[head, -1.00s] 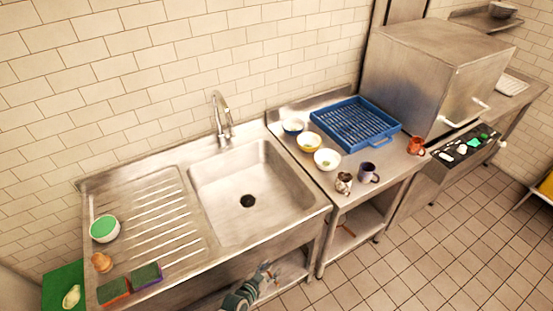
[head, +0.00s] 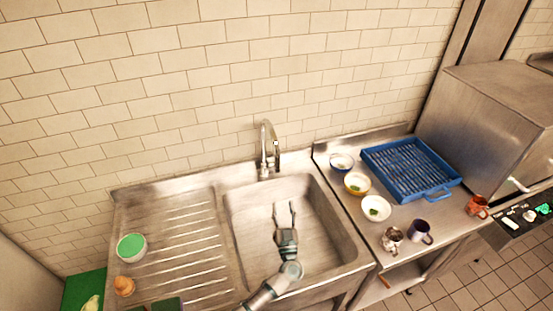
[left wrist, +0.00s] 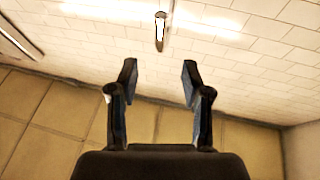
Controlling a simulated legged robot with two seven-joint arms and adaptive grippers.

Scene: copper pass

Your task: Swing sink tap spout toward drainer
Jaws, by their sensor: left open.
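The chrome sink tap (head: 268,150) stands at the back rim of the sink, its curved spout pointing forward over the basin (head: 315,225). The ribbed drainer (head: 185,240) lies to the left of the basin. My left gripper (head: 285,208) is over the basin, in front of the tap and apart from it, with its fingers open and empty. In the left wrist view my open fingers (left wrist: 158,75) show below the end of the spout (left wrist: 160,30), which is seen against the tiles. My right gripper is not in view.
A green-topped bowl (head: 131,247), an orange-brown item (head: 124,286) and a sponge (head: 167,304) are on the drainer side. Right of the basin are several bowls, mugs and a blue rack (head: 410,168). The space between gripper and tap looks clear.

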